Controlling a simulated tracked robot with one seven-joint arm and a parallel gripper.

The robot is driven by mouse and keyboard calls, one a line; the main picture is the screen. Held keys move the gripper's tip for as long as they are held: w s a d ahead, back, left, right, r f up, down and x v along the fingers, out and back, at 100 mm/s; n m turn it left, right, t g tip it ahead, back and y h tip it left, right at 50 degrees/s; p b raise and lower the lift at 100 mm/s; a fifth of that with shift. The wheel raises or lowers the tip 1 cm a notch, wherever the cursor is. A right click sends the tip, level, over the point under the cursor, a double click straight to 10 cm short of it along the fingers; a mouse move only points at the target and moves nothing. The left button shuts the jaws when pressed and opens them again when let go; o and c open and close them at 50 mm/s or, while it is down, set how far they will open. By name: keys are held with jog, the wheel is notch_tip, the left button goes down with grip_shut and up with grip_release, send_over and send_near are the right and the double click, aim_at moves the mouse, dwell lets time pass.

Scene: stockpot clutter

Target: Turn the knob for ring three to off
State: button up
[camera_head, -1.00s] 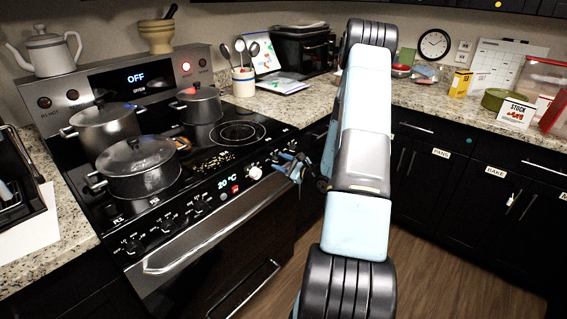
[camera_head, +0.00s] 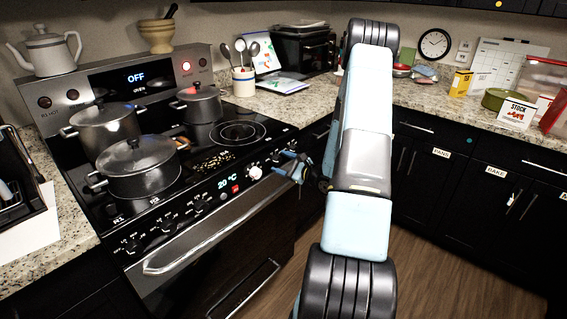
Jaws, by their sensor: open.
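The stove (camera_head: 235,205) has a black front panel with a row of knobs. On the left part are several dark knobs, among them one at the far left (camera_head: 133,246). My gripper (camera_head: 280,163) is open at the panel's right end, just right of the pale knob. It covers part of the panel there, and I cannot tell whether it touches a knob. Labels R1 and R2 show by the left front of the cooktop; I cannot read a ring three label.
A lidded pot (camera_head: 140,170) stands on the front left of the cooktop, with two more behind, a larger pot (camera_head: 105,125) and a smaller one (camera_head: 200,103). The right ring (camera_head: 238,132) is bare. The oven handle (camera_head: 205,237) sticks out below the panel.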

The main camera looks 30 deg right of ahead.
jog(key=v, duration=1.3)
jog(key=shift+s, duration=0.2)
jog(key=s+a+r+n+g+y, duration=0.3)
jog(key=a+r+n+g, duration=0.35)
jog(key=a+r, duration=0.35)
jog(key=s+a+r+n+g+y, duration=0.2)
jog(key=a+r+n+g, duration=0.5)
jog(key=a, duration=0.5)
jog(key=s+a+r+n+t+h, duration=0.3)
jog(key=s+r+n+h, duration=0.8)
jog(key=s+r, duration=0.4)
jog(key=shift+s+a+r+h, duration=0.25)
jog(key=shift+s+h, duration=0.15)
jog(key=shift+s, duration=0.4)
